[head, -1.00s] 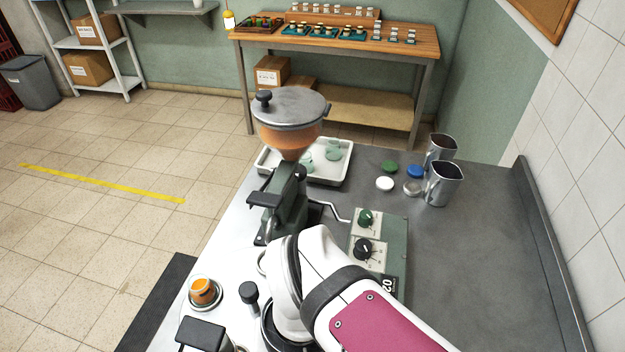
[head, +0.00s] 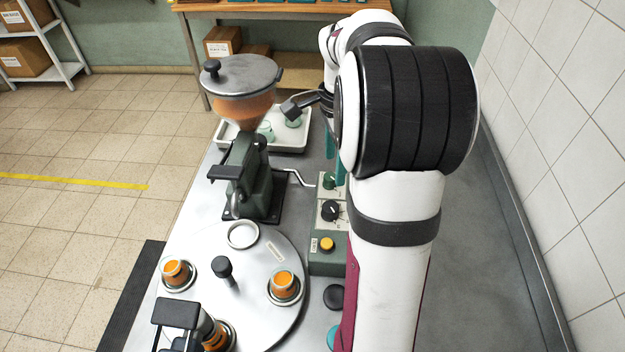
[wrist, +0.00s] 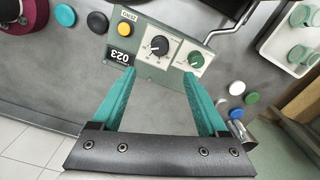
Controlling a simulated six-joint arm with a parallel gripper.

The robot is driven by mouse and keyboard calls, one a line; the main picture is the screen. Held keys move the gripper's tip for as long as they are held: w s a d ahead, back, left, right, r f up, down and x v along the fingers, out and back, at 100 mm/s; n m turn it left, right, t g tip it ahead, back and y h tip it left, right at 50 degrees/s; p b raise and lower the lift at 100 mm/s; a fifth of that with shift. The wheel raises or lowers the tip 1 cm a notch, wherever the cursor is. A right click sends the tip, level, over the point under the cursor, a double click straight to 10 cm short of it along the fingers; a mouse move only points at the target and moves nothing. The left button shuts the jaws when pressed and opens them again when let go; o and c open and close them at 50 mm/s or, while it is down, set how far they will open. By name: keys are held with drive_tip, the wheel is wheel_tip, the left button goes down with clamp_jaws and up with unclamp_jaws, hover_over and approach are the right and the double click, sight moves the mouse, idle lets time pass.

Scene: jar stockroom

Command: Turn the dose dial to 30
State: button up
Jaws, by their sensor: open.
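A grey-green control box (head: 325,262) stands on the bench beside the filling machine. It bears a green knob (wrist: 195,60), a black knob with a pale pointer line (wrist: 160,45) on a scale plate, and a yellow button (wrist: 125,29). A dark display reads 023 (wrist: 122,57). The scale marks are too small to read, so I cannot tell which knob is the dose dial. My gripper (wrist: 158,76) is open and empty above the box, its teal fingertips apart and pointing towards the knobs. In the head view my arm hides most of it.
A hopper (head: 243,85) with orange contents tops the machine, whose crank (head: 300,180) reaches towards the box. A round turntable (head: 255,312) holds orange-filled jars. A white tray (head: 290,145) stands behind. Loose lids (wrist: 237,88) and a metal cup (wrist: 241,133) lie near the box.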

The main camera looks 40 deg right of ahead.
sight(331, 206)
wheel_tip(331, 206, down, 14)
drive_tip(key=shift+r, duration=0.2)
clamp_jaws()
